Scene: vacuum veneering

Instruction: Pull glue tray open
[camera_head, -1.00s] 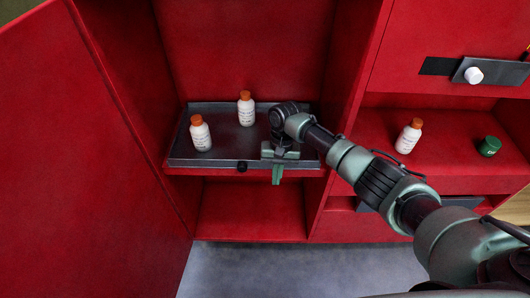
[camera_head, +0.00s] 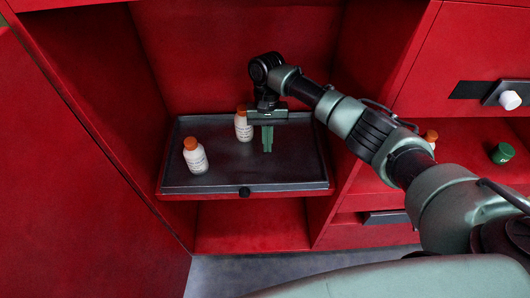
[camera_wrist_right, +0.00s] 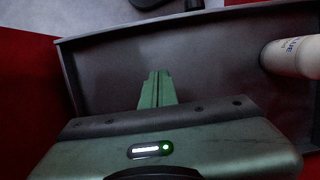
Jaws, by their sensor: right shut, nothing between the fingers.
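The glue tray (camera_head: 290,170) is a dark grey, low-rimmed tray on a shelf inside the red cabinet. It has a small round black knob (camera_head: 245,191) at its front edge. Two white bottles with orange caps stand on it, one at the left (camera_head: 195,157) and one farther back (camera_head: 243,124). My right gripper (camera_head: 267,140) is above the tray's right half, fingers pointing down and together, holding nothing. My left gripper is not in view.
An open red cabinet door (camera_head: 70,190) stands at the left. On the right shelf are a green container (camera_head: 502,153) and an orange-capped bottle (camera_head: 430,137), partly behind my right arm. A drawer with a white knob (camera_head: 510,100) is above them. The compartment below the tray looks empty.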

